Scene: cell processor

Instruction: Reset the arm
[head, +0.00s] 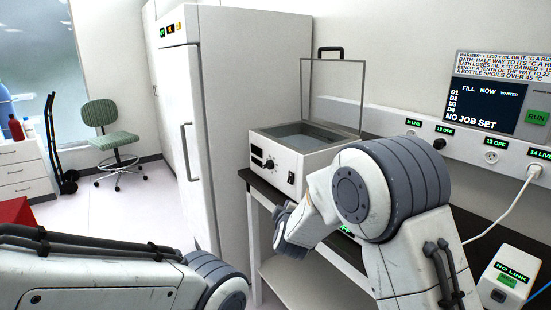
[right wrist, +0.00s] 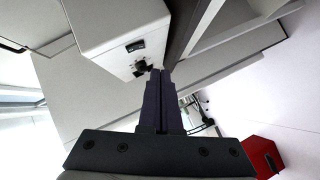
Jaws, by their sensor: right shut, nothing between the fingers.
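My right arm crosses the right half of the head view. Its wrist end reaches down beside the black bench edge, in front of the white water bath (head: 300,160), whose clear lid stands raised. In the right wrist view my right gripper (right wrist: 160,75) has its two dark fingers together with nothing between them. Its tips appear close to the white box with a black knob (right wrist: 125,30); I cannot tell whether they touch. My left arm shows at the lower left of the head view, but its gripper is out of frame.
A tall white fridge (head: 215,130) stands left of the bench (head: 262,188). A wall screen (head: 490,95) reads NO JOB SET, above a row of sockets. A NO LINK box (head: 508,275) sits at right. A green chair (head: 110,130) stands on open floor at back left.

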